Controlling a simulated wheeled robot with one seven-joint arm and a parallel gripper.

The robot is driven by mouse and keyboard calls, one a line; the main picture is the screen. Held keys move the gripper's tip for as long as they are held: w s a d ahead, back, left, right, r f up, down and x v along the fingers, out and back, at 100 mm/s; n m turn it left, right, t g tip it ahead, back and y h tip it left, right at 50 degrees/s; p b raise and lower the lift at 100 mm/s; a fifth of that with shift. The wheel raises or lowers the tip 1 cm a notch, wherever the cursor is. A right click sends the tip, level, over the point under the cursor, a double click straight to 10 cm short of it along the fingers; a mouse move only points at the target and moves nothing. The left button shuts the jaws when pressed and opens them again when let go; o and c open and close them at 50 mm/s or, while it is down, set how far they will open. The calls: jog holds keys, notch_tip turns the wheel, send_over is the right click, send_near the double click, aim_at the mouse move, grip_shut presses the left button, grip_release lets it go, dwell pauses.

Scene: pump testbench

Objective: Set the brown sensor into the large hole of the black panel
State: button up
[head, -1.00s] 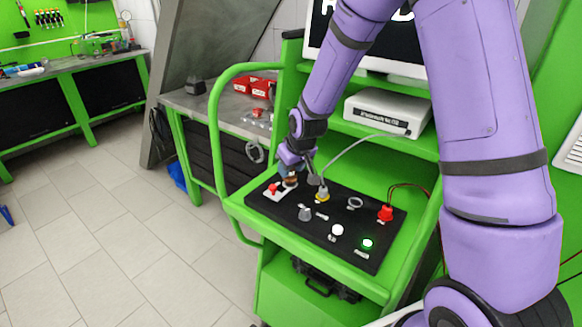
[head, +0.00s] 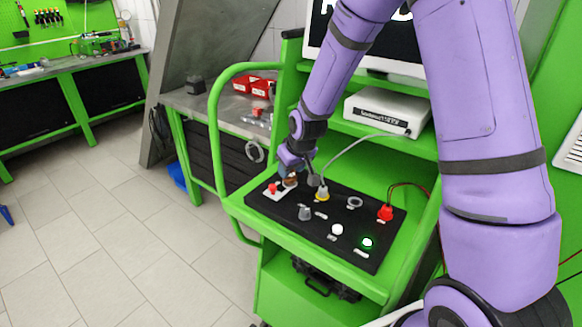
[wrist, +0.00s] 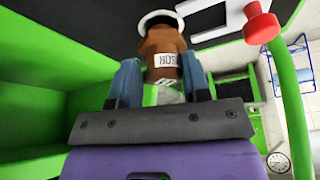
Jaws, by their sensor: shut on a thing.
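The brown sensor (wrist: 166,45) has a white label and stands between my gripper's two blue-grey fingers. My gripper (wrist: 160,80) is shut on it. In the wrist view the sensor's far end is at a white-rimmed round opening (wrist: 147,16) in the black panel (wrist: 118,38). How deep it sits there is hidden. In the head view my gripper (head: 291,172) is low over the far left part of the black panel (head: 285,216), and a little of the brown sensor (head: 291,182) shows beneath it.
A red button (head: 272,188) on a white plate is close left of the sensor. Further right are a grey ring (head: 355,202) and a red plug (head: 385,212). A green rail (head: 216,140) borders the left.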

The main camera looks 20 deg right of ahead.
jog(key=shift+f, duration=0.9)
dwell(0.3)
jog(key=o, duration=1.3)
jog(key=shift+r, duration=0.1)
jog(key=shift+r, duration=3.95)
